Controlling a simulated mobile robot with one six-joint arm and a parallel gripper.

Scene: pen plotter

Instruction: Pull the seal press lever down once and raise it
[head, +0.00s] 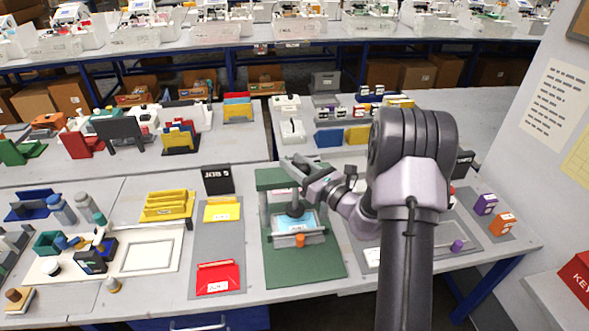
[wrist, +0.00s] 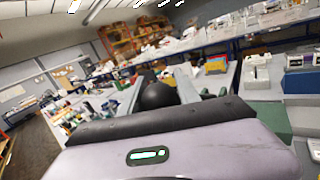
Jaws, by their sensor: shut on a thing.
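The seal press has a green frame (head: 272,180) and stands on a green base (head: 305,270). Its dark round stamp head (head: 295,208) sits over a light blue and white piece (head: 287,223), with an orange part (head: 300,240) at the front. I cannot tell whether the stamp touches the piece. My gripper (head: 297,168) reaches in from the right at the top of the press. In the wrist view, the dark round lever knob (wrist: 158,96) sits between the two fingers of my gripper (wrist: 159,88). My gripper hides most of the lever in the head view.
Left of the press is a grey mat with a yellow tray (head: 222,210), a red tray (head: 218,278) and a black box (head: 217,179). Purple (head: 485,204) and orange (head: 502,224) blocks stand at the right. A wall with papers bounds the right side.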

